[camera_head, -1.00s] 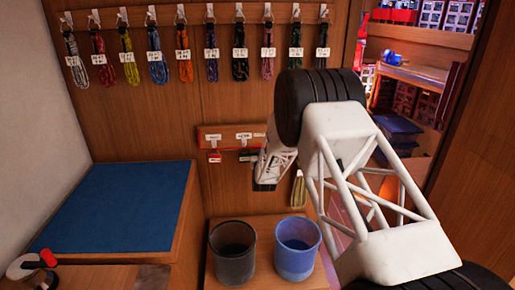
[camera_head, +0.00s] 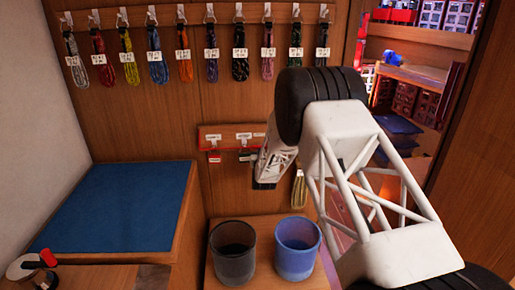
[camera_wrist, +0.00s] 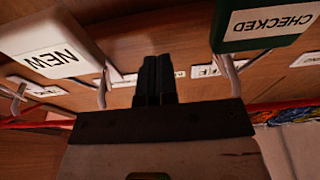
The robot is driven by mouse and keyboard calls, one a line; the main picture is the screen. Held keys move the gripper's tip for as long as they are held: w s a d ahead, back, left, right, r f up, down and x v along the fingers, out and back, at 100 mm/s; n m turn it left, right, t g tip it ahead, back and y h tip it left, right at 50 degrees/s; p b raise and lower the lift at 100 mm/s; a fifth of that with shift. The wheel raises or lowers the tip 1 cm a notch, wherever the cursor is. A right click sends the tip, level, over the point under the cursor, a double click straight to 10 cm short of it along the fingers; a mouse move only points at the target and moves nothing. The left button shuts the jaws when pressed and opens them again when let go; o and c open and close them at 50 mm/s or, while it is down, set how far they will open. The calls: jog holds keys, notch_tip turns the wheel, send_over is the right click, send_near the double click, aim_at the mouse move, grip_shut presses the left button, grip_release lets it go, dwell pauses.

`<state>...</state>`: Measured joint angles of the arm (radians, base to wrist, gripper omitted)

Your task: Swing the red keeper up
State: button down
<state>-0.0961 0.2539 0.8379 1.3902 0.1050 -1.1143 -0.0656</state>
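The red keeper (camera_head: 234,149) looks like a thin red bar running across the front of a small hook board, partly hidden behind my arm in the head view. In the wrist view a thin red strip (camera_wrist: 25,125) shows at the left, and red also shows at the far right; its middle is hidden behind my gripper. My gripper (camera_wrist: 155,62) has its two black fingers side by side, closed, with nothing visible between them. They point at the wooden board between two hanging tags. Whether they touch the keeper cannot be told.
A "NEW" tag (camera_wrist: 52,57) and a "CHECKED" tag (camera_wrist: 268,24) hang close on either side of my fingers. Coiled lines (camera_head: 158,68) hang on hooks above. A black bin (camera_head: 233,262) and a blue bin (camera_head: 297,258) stand below. The blue mat (camera_head: 115,208) is clear.

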aim_at(260, 146)
jog(key=shift+w+r, duration=0.1)
jog(key=shift+r, duration=1.7)
jog(key=shift+s+f, duration=0.35)
jog(key=shift+s, duration=0.45)
jog(key=shift+s+f, duration=0.3)
jog(key=shift+s, duration=0.45)
jog(key=s+f, duration=0.1)
jog(key=s, duration=0.7)
jog(key=shift+f, duration=0.3)
